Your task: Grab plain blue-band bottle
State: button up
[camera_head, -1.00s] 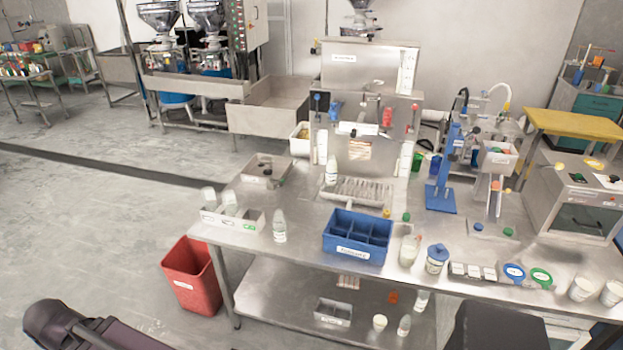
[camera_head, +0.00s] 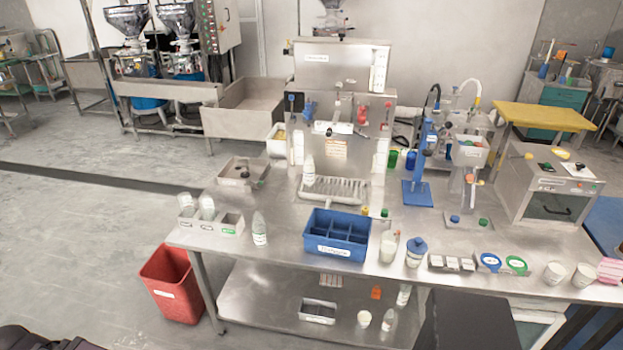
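Several white, translucent bottles show in the head view, too small to tell which has a plain blue band. One bottle (camera_head: 260,229) stands upright at the table's front left. A bottle with a blue cap (camera_head: 416,251) stands right of the blue divided bin. Another bottle (camera_head: 309,171) stands at the machine's drip tray. On the lower shelf are a bottle at the front (camera_head: 388,320) and one under the tabletop edge (camera_head: 403,295). My gripper is not in view; only dark parts of my own body show at the bottom left.
A red bin (camera_head: 170,286) stands on the floor at the left. The floor further left is open.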

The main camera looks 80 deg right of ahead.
aim_at(309, 167)
jog(key=z, duration=0.05)
jog(key=i, duration=2.55)
jog(key=u, duration=1)
jog(key=k, duration=0.1)
jog(key=z, duration=3.3)
